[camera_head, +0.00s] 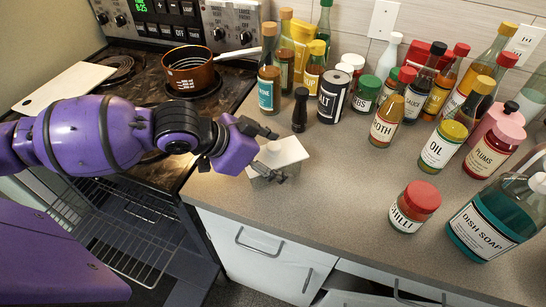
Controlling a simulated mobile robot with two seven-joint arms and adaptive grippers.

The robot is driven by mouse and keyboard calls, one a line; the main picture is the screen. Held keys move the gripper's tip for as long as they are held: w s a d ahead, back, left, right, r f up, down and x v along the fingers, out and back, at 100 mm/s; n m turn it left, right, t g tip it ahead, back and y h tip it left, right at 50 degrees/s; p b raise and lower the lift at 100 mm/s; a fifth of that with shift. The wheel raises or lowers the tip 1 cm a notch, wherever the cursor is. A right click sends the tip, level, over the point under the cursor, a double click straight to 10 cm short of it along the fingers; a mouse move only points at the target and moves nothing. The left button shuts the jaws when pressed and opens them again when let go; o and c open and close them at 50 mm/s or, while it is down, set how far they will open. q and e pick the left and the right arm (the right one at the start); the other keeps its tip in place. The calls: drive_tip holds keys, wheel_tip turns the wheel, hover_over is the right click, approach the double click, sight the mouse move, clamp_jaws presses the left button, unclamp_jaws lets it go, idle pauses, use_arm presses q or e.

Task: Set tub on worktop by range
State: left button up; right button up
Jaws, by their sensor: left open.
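The tub (289,151), a small box with a white lid and a knob, is at the worktop's front left part beside the range (138,52). It looks upright and at worktop level; I cannot tell whether its base fully rests there. My left gripper (267,153) reaches in from the left and is open, with its dark fingers at the tub's left side, one behind and one in front. The fingers hide part of the tub's near side, and I cannot tell whether they touch it. My right gripper is not in view.
The worktop (310,218) is clear in front of the tub. A dark pepper mill (300,110), a salt canister (332,97) and several bottles stand behind. A chilli jar (414,207) is to the right. A brown pot (190,70) sits on the range, whose oven is open below.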

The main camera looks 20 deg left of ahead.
use_arm(q)
drive_tip(key=shift+w, duration=0.1)
drive_tip(key=shift+a+r, duration=0.1)
drive_tip(key=shift+r, duration=0.1)
drive_tip(key=p+v, duration=0.2)
drive_tip(key=v, duration=0.9)
drive_tip(key=shift+s+r+p, duration=0.25)
drive_tip(key=shift+s+p, duration=0.05)
drive_tip(key=shift+p, duration=0.05)
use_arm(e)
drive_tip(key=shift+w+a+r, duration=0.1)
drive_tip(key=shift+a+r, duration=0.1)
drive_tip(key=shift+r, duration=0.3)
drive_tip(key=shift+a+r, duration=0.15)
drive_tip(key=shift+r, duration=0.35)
